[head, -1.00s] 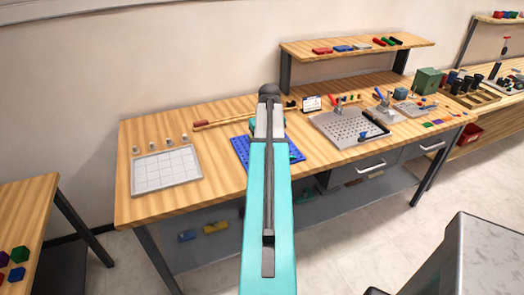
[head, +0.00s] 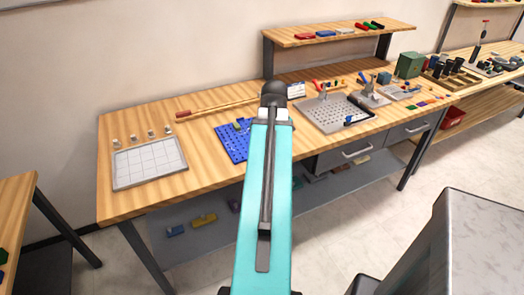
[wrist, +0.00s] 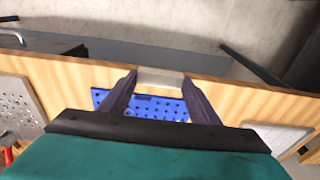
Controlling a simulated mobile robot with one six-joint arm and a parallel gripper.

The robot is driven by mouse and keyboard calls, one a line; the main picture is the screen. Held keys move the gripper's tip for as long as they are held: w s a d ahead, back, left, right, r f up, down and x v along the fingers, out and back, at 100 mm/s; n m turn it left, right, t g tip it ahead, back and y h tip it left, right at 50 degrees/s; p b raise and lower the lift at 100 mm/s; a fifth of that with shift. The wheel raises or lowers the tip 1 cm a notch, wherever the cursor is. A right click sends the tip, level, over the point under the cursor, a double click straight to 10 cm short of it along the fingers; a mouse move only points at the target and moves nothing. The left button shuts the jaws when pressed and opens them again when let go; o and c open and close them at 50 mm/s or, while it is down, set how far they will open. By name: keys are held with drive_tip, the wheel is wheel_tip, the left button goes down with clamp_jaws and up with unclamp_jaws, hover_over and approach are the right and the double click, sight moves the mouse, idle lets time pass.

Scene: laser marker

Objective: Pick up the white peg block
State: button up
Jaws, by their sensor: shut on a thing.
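My gripper (wrist: 160,79) shows in the wrist view with its two dark fingers shut on the white peg block (wrist: 160,74). The block is a small pale bar lying across between the fingertips. Past the fingers is a blue board with holes (wrist: 143,106) on the wooden bench. The block appears above the bench, but its exact height cannot be told. In the head view my arm hides the gripper and the block. The blue board (head: 228,150) shows there, to the left of my arm.
The wooden bench (head: 205,185) holds a white gridded tray (head: 150,163) at left, with several small pale pieces behind it. A grey perforated plate (head: 335,113) with red-handled clamps is to the right. A raised shelf (head: 320,37) stands at the back. A grey-topped surface (head: 465,245) is at lower right.

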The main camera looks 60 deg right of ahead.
drive_tip(key=shift+s+a, duration=0.25)
drive_tip(key=shift+s, duration=0.1)
idle(0.4)
drive_tip(key=shift+w, duration=0.15)
drive_tip(key=w+a+r+n, duration=0.1)
drive_tip(key=w+a+n, duration=0.1)
drive_tip(key=w+a, duration=0.95)
drive_tip(key=w+a+n, duration=0.2)
drive_tip(key=w+a, duration=0.7)
drive_tip(key=w, duration=0.6)
drive_tip(key=w+a+n, duration=0.1)
drive_tip(key=w+a, duration=0.2)
drive_tip(key=a, duration=0.7)
drive_tip(key=w+a+r+n, duration=0.1)
drive_tip(key=w+a, duration=0.2)
drive_tip(key=a, duration=0.7)
drive_tip(key=w+a+n, duration=0.1)
drive_tip(key=w+a, duration=0.3)
drive_tip(key=a, duration=0.6)
drive_tip(key=shift+r+y, duration=0.2)
drive_tip(key=shift+y, duration=0.2)
drive_tip(key=shift+d, duration=0.1)
